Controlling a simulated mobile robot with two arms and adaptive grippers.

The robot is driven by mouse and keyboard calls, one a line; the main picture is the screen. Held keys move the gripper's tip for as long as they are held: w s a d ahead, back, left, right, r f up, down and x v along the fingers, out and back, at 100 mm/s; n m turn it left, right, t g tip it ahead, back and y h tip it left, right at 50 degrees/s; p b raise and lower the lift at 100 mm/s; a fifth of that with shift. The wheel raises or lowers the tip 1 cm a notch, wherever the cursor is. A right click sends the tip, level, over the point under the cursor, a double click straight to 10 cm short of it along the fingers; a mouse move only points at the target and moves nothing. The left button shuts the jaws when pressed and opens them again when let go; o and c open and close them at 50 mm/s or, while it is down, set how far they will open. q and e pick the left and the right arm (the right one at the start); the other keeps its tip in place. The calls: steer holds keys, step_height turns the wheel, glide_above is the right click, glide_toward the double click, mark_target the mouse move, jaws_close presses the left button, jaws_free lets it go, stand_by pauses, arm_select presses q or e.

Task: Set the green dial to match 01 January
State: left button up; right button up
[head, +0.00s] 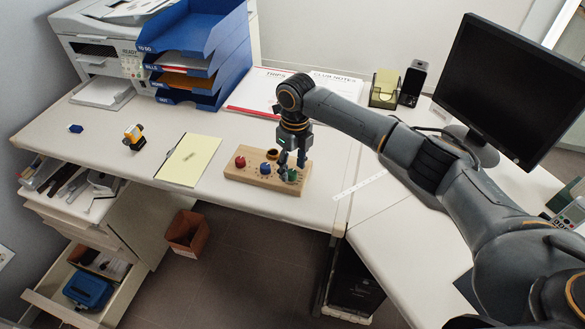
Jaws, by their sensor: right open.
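A wooden board (245,179) lies on the desk near its front edge. On it are a red dial (240,162), a blue dial (265,168) and a green dial (292,175), in a row from left to right. A dark knob (272,154) stands behind them. My right gripper (291,163) points down over the green dial at the board's right end, its fingers open around or just above it. I cannot tell whether the fingers touch the dial. The dial's markings are too small to read. My left gripper is not in view.
A yellow notepad (189,160) and a small orange object (134,137) lie left of the board. Blue stacked trays (190,40) and a printer (95,45) stand behind. A monitor (510,85) stands right. Papers (262,92) lie behind my right arm. An open drawer (65,305) is below left.

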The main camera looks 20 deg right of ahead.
mark_target(294, 171)
step_height(294, 171, up, 11)
steer(key=shift+d+f, duration=0.15)
steer(key=shift+d, duration=0.1)
steer(key=shift+w, duration=0.1)
